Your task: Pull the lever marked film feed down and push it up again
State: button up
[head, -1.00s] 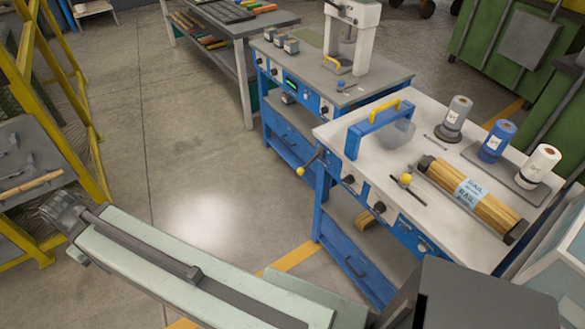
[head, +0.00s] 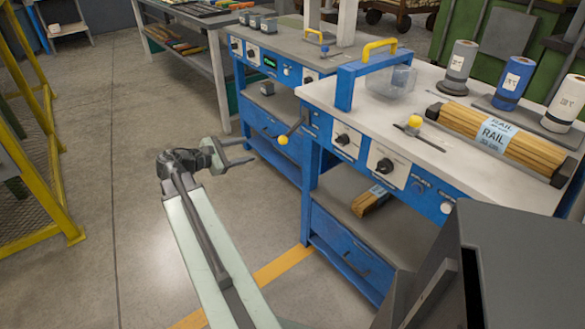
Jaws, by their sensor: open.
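A lever with a dark arm and a yellow ball end (head: 283,140) sticks out from the left end of the nearer blue bench's front panel. Its ball hangs low and to the left of its pivot. No marking on it is readable. My gripper (head: 248,151) is open and empty, its two fingers pointing right towards the ball. In the picture it is left of the ball and apart from it; the distance in depth is hard to tell. A second yellow-topped knob (head: 415,121) stands in a slot on the bench top.
The nearer bench (head: 365,115) carries a blue frame with a yellow handle (head: 379,48), a wrapped rail bundle (head: 490,133) and several film rolls. Another blue bench (head: 290,45) stands behind. A yellow rack (head: 35,150) is at left; the floor between is clear.

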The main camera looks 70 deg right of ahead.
aim_at(287, 138)
jog(key=s+d+g+b, duration=0.1)
jog(key=s+d, duration=0.3)
jog(key=s+d+n+g+h+b, duration=0.1)
jog(key=s+d, duration=0.3)
jog(key=s+d+g+b, duration=0.1)
jog(key=s+d, duration=0.3)
jog(key=shift+n, duration=0.3)
jog(key=shift+a, duration=0.1)
grip_shut()
jog(key=shift+s+a+f, duration=0.1)
jog(key=shift+s, duration=0.05)
dwell(0.6)
